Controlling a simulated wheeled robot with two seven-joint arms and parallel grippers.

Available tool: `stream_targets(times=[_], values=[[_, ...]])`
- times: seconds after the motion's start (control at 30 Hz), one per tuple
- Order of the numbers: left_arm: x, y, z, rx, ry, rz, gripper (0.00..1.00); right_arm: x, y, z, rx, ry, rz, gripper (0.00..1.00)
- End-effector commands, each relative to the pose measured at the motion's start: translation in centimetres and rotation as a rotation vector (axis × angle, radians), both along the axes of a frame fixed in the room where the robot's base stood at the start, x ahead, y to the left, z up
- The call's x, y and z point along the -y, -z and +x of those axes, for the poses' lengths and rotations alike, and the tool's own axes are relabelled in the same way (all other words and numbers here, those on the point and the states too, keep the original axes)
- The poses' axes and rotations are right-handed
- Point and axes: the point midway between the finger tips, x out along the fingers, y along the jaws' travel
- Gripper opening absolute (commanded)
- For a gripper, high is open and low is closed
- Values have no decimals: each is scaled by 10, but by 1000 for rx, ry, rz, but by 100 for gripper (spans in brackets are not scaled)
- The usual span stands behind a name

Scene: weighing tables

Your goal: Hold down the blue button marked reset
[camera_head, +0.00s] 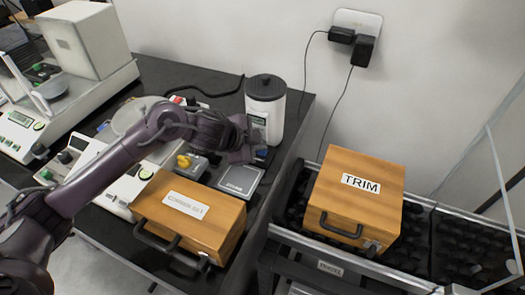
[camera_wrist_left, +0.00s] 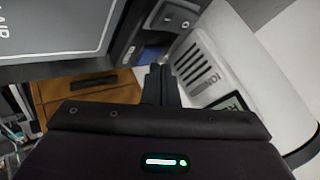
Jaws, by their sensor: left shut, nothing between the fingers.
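My left gripper (camera_head: 246,152) reaches in from the left over the dark table, with its tip close to the front of a white cylindrical device (camera_head: 266,104) with a black lid. In the left wrist view the gripper's fingers (camera_wrist_left: 160,76) are together and empty. The white device (camera_wrist_left: 255,70), with a vented panel and a small display, is close beside them on the right. A small blue patch (camera_head: 262,154) shows beside the gripper at the device's foot. No reset marking can be read, and whether the fingers touch a button cannot be told. My right gripper is out of view.
A wooden case (camera_head: 190,213) and a small grey scale (camera_head: 241,179) lie in front of the gripper. A wooden box marked TRIM (camera_head: 357,200) stands on the right. Balances (camera_head: 62,105) fill the left. Cables hang from a wall socket (camera_head: 357,22).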

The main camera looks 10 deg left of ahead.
Motion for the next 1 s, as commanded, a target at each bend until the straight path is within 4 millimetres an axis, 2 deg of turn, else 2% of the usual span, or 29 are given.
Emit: stream_targets(times=[1.0], values=[[0,8,0,-1,0,-1,0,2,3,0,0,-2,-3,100]])
